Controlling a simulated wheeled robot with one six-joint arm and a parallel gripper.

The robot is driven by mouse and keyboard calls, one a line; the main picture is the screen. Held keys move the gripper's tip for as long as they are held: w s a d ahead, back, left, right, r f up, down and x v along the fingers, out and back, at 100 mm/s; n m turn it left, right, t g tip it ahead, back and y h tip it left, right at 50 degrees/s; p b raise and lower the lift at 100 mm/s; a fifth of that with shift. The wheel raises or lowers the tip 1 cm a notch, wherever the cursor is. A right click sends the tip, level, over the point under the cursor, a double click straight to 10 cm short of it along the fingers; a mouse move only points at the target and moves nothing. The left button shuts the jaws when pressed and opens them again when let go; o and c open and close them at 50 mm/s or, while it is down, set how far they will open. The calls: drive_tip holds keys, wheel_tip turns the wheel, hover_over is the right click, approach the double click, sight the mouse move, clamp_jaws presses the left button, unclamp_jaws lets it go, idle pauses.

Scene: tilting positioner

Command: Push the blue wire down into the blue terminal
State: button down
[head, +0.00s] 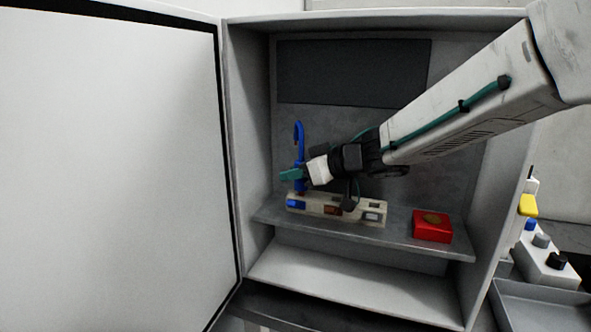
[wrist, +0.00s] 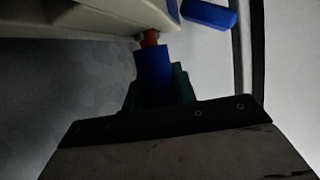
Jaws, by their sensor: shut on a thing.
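The blue wire (head: 299,140) stands upright with its top bent into a hook. My gripper (head: 292,174) has teal fingertips shut on the wire's lower part. The cream terminal block (head: 315,208) is just below, and its blue terminal (head: 296,204) is at the left end. In the wrist view, the wire (wrist: 153,75) lies between the teal fingers (wrist: 158,92). Its copper-coloured tip (wrist: 150,37) meets the edge of the block (wrist: 85,18), next to a blue part (wrist: 209,14). A short length of copper shows; how deep the tip sits is hidden.
The block stands on a grey shelf (head: 400,238) inside an open cabinet, whose white door (head: 110,160) is at the left. Outside at the right are coloured buttons and a grey tray (head: 545,305).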

drive_tip(key=shift+f, duration=0.45)
drive_tip(key=c, duration=1.1)
unclamp_jaws()
drive_tip(key=shift+o, duration=0.2)
drive_tip(key=shift+r, duration=0.15)
